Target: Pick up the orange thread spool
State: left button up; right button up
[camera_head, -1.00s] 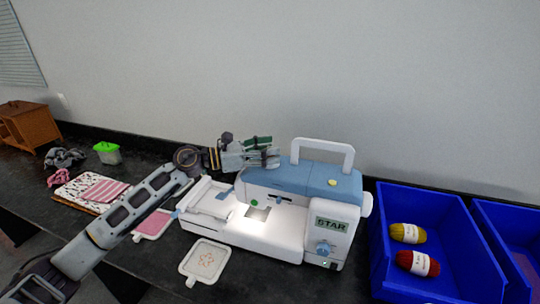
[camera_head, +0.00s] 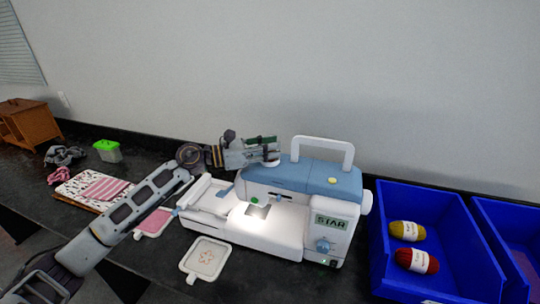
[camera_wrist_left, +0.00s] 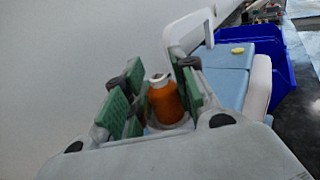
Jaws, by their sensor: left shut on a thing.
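The orange thread spool (camera_wrist_left: 165,100) stands upright in the left wrist view, between the green finger pads of my left gripper (camera_wrist_left: 158,100). The gripper is shut on it. In the head view, my left gripper (camera_head: 266,150) is at the back left end of the white and blue sewing machine (camera_head: 300,180), beside its handle. The spool's orange body is hidden in the head view. My right gripper is in neither view.
A blue bin (camera_head: 383,240) with a yellow yarn ball (camera_head: 407,231) and a red yarn ball (camera_head: 417,260) stands right of the machine. White embroidery frames, a green container (camera_head: 107,151) and folded cloth (camera_head: 95,190) lie to the left. The wall is close behind.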

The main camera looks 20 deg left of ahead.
pick_arm(q)
jog(key=shift+r, duration=0.2)
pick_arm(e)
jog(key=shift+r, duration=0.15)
pick_arm(q)
jog(key=shift+r+p, duration=0.6)
jog(key=shift+r, duration=0.5)
notch_tip(320, 180, up, 6)
jog(key=p, duration=0.3)
jog(key=shift+f+p, duration=0.25)
jog(key=shift+p, duration=0.15)
notch_tip(320, 180, up, 10)
jog(key=p, duration=0.6)
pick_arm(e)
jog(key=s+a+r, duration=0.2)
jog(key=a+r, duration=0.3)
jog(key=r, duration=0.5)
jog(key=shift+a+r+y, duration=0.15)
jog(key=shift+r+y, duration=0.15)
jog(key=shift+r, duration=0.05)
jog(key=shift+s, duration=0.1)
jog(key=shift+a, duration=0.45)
